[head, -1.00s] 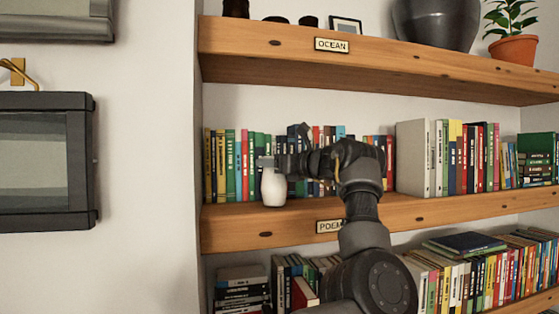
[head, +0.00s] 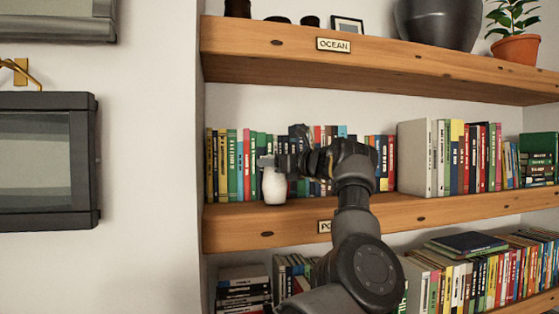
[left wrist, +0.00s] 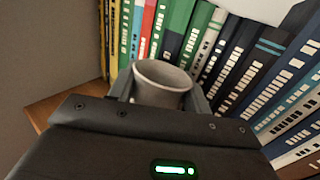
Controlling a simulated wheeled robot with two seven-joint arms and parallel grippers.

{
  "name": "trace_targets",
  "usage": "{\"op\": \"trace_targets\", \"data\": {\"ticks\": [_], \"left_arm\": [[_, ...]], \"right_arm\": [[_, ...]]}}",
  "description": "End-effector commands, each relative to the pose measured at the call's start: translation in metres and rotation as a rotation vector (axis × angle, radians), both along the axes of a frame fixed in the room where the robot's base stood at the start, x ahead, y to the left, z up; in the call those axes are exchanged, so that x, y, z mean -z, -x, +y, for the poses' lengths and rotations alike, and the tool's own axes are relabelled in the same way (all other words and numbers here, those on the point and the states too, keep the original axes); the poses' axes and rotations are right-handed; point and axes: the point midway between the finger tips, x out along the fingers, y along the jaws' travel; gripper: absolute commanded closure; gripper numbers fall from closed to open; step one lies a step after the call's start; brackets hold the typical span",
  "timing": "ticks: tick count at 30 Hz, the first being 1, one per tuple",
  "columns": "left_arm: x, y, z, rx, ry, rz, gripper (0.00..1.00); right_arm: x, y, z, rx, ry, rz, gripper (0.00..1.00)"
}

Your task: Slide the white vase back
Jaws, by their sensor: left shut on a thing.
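The white vase (head: 274,187) stands upright on the middle shelf (head: 400,212), near its left end and in front of a row of books. In the left wrist view I look down on the round rim and open mouth of the vase (left wrist: 162,84). My left gripper (head: 268,162) is shut on the vase near its top, with one finger on each side of the neck in the left wrist view (left wrist: 160,92). The lower part of the vase is hidden in the left wrist view. My right gripper is not in view.
Upright books (head: 232,165) stand close behind the vase. A "POEM" label (head: 325,227), partly hidden by my arm, is on the shelf's front edge. The upper shelf (head: 400,65) runs above my arm. A wall is close on the left.

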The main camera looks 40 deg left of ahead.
Motion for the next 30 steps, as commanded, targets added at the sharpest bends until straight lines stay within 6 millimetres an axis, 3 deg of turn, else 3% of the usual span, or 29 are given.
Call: {"op": "trace_targets", "data": {"ticks": [30], "left_arm": [[0.0005,-0.0087,0.0107,0.005,0.0,-0.004,0.83]], "right_arm": [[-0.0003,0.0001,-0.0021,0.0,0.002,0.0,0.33]]}}
